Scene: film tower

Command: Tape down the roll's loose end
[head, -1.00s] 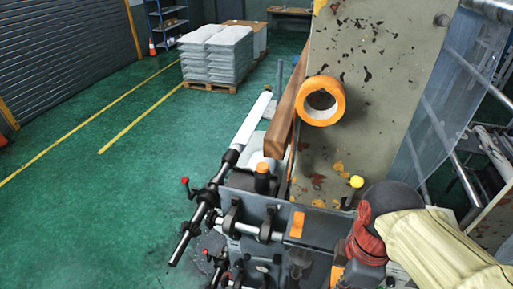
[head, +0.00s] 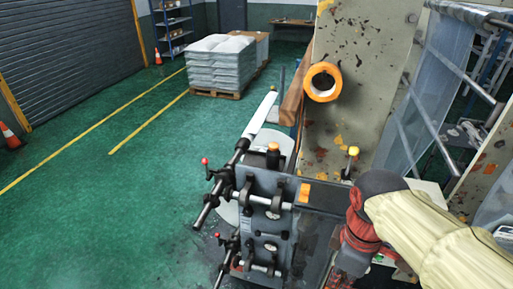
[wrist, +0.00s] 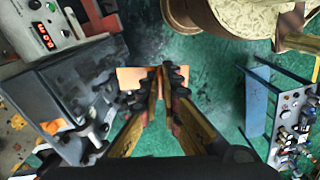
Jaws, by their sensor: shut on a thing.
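My gripper (wrist: 158,80) shows in the wrist view, its fingers closed on a small flat orange piece of tape (wrist: 130,78). The tape piece sticks out to the left of the fingers, over the green floor. In the head view my arm's sleeve and red wrist cover the lower right, and the fingers are hidden. An orange tape roll (head: 314,92) hangs on the upright machine panel. A white cylinder (head: 264,112) slants beside the dark bracket, with a pale rounded shape (head: 231,213) partly hidden behind it. I cannot make out the roll's loose end.
The grey machine block (wrist: 72,92) stands close left of my fingers in the wrist view. A blue frame with a control panel (wrist: 292,120) stands at right. A bracket with red-knobbed levers (head: 208,175) juts out. The floor left is open, with stacked bags (head: 222,72) behind.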

